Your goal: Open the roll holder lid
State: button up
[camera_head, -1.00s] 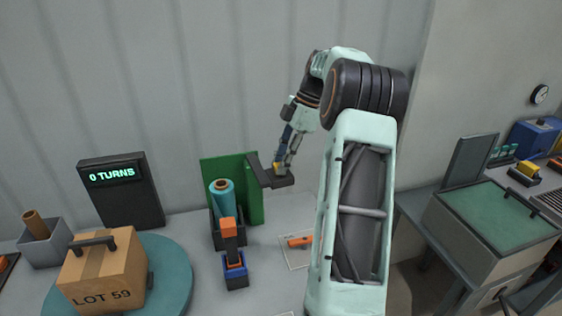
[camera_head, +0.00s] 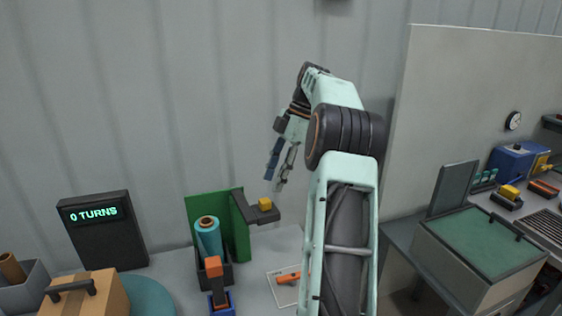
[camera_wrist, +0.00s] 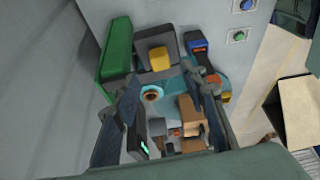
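The roll holder (camera_head: 229,277) is a dark box with a teal roll (camera_head: 208,238) standing in it. Its green lid panel (camera_head: 240,231) stands upright behind and beside the roll, leaving the roll exposed. A dark arm (camera_head: 243,205) on the lid reaches right and carries a yellow knob (camera_head: 265,204). In the wrist view the green panel (camera_wrist: 116,55), yellow knob (camera_wrist: 160,59) and roll (camera_wrist: 152,93) lie beyond my fingers. My gripper (camera_head: 276,178) is above the knob, apart from it. In the wrist view my gripper (camera_wrist: 168,95) has its fingers spread with nothing held.
A box (camera_head: 92,297) rests on a teal turntable (camera_head: 150,296) at the left, before a "0 TURNS" display (camera_head: 103,231). An orange-and-blue tool (camera_head: 215,285) stands before the holder. An orange item (camera_head: 288,278) lies to its right. The space around my gripper is clear.

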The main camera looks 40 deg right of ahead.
jog(key=shift+v, duration=2.7)
